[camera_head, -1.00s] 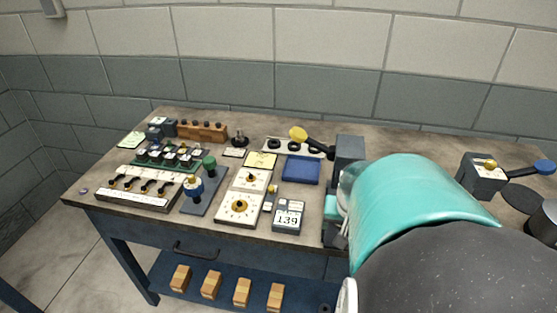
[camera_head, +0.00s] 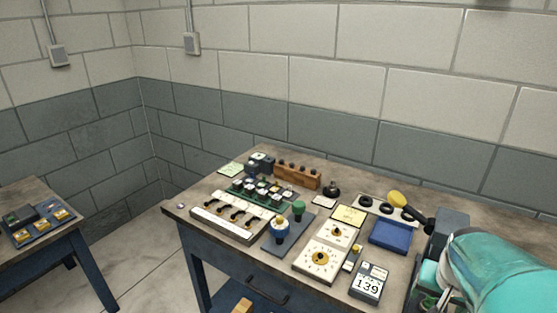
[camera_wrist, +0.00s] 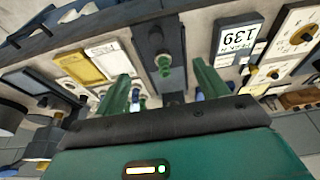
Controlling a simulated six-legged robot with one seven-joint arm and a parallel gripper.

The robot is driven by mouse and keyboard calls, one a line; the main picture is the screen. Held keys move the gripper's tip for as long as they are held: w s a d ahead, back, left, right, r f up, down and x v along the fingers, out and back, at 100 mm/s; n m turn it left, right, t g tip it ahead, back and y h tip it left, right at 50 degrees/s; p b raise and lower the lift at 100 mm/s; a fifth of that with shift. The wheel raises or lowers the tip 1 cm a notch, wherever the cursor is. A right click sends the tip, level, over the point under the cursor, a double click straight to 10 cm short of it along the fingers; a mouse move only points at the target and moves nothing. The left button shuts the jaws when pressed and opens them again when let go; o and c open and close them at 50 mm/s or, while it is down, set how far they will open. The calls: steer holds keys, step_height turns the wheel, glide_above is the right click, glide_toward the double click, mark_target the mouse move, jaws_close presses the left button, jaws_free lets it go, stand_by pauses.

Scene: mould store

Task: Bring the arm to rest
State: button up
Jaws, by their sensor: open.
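My arm (camera_head: 495,265), teal and dark, reaches over the right part of the workbench (camera_head: 190,209) at the lower right of the head view. In the wrist view my gripper (camera_wrist: 163,88) shows two green fingers standing well apart. Nothing is held between them. A dark plate with a green knob (camera_wrist: 164,64) lies beyond the fingertips, apparently clear of them. The fingers cannot be made out clearly in the head view.
On the bench are a lever with a yellow end (camera_head: 397,199), a blue tray (camera_head: 389,236), a block marked 139 (camera_head: 368,284), a wooden block (camera_head: 298,175) and a white dial plate (camera_head: 320,261). A second table (camera_head: 30,196) stands left. Floor (camera_head: 145,265) between the tables is clear.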

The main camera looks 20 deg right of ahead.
steer(key=w+a+r+n+t+y, duration=0.1)
steer(key=a+r+n, duration=0.1)
steer(key=a, duration=0.7)
steer(key=w+a+r+n+t, duration=0.1)
steer(key=w+a+r+n, duration=0.1)
steer(key=a, duration=0.7)
steer(key=w+a+r+n+t+y, duration=0.1)
steer(key=a+r+n, duration=0.3)
steer(key=a, duration=0.5)
steer(key=shift+w+a+r+n+y, duration=0.25)
steer(key=shift+a+n+y, duration=0.05)
steer(key=shift+n, duration=0.6)
steer(key=c, duration=0.8)
steer(key=shift+d, duration=0.2)
